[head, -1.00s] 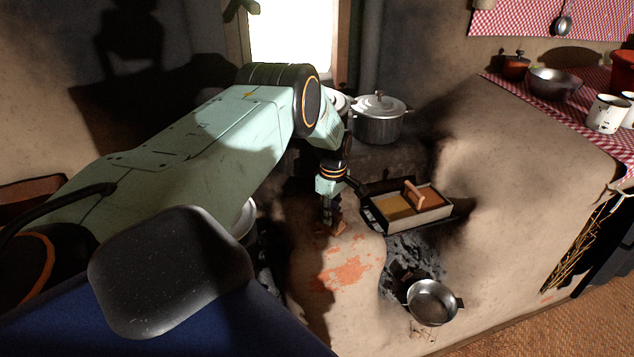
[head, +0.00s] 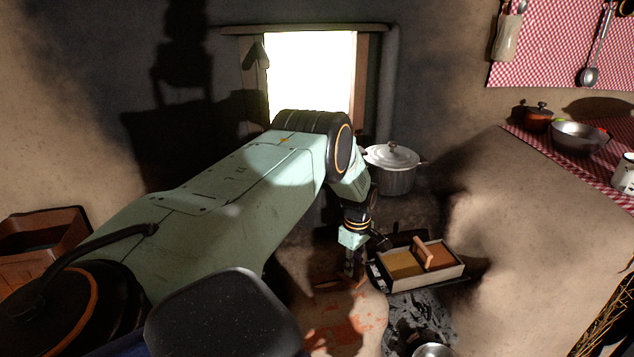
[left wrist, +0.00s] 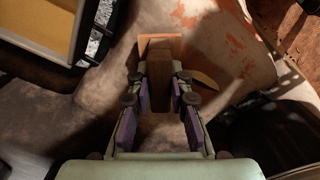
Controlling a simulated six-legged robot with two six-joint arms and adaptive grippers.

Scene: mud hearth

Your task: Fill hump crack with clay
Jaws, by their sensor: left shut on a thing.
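The mud hump (head: 374,310) is pale brown with red-orange patches (head: 335,325) on its top. The patches also show at the upper right of the left wrist view (left wrist: 238,45). My left gripper (head: 350,270) is low over the back of the hump. In the left wrist view it (left wrist: 160,90) is shut on a wooden tool (left wrist: 160,60) with a block-like grip and a flat orange-brown end. I cannot tell whether the tool touches the hump. A thin tan crescent (left wrist: 206,80) lies beside the tool. My right gripper is not in view.
A two-part tray (head: 432,281) with yellowish and orange-brown contents and a wooden handle (head: 422,252) stands right of my gripper. Grey ash (head: 408,314) and a metal pan (head: 434,351) lie in front. A lidded pot (head: 391,172) stands behind. A checked cloth (head: 530,146) bears bowls.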

